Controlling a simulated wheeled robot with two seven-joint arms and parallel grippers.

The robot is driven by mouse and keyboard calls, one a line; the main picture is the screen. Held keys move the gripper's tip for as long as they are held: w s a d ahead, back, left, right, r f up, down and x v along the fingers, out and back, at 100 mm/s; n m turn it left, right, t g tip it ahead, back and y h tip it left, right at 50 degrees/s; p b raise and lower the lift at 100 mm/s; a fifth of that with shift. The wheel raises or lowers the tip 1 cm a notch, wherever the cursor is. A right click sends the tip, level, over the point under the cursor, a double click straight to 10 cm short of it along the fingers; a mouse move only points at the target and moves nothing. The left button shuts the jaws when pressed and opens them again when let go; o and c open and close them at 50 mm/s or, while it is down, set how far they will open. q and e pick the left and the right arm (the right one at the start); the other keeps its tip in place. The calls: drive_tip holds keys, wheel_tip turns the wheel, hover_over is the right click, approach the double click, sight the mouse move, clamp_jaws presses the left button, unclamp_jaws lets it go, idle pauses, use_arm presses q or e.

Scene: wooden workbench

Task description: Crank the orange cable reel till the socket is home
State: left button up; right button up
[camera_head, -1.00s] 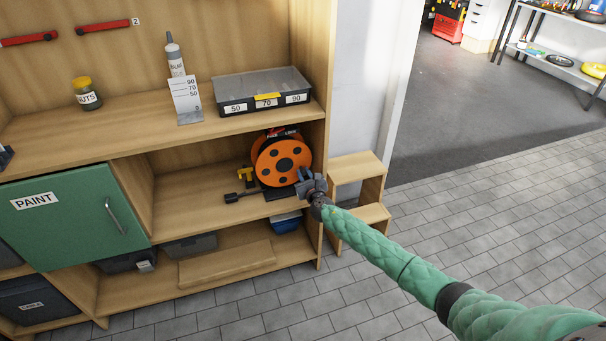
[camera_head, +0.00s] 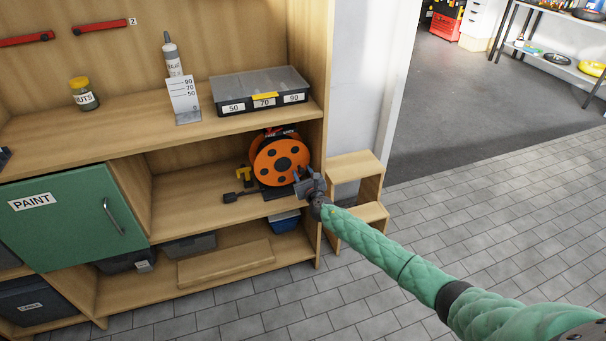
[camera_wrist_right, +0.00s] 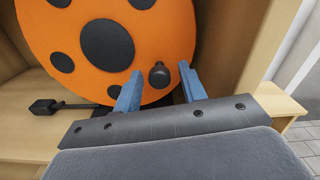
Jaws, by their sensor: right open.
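The orange cable reel (camera_head: 279,161) stands on the middle shelf of the bench, at its right end. In the right wrist view the reel's orange disc (camera_wrist_right: 65,30) with dark round spots fills the upper left. A dark crank knob (camera_wrist_right: 159,75) sticks out from the disc. My right gripper (camera_head: 303,178) is at the reel's lower right. In the right wrist view its blue fingers (camera_wrist_right: 158,88) are open, one on either side of the knob, with gaps to both. The dark socket (camera_head: 230,197) on a cable lies on the shelf left of the reel. My left gripper is not in view.
The bench's right side wall (camera_wrist_right: 238,50) is close to my right gripper. A wooden step stool (camera_head: 357,168) stands right of the bench. The tiled floor is clear.

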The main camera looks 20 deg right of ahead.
drive_tip(key=s, duration=0.7)
drive_tip(key=shift+s+d, duration=0.25)
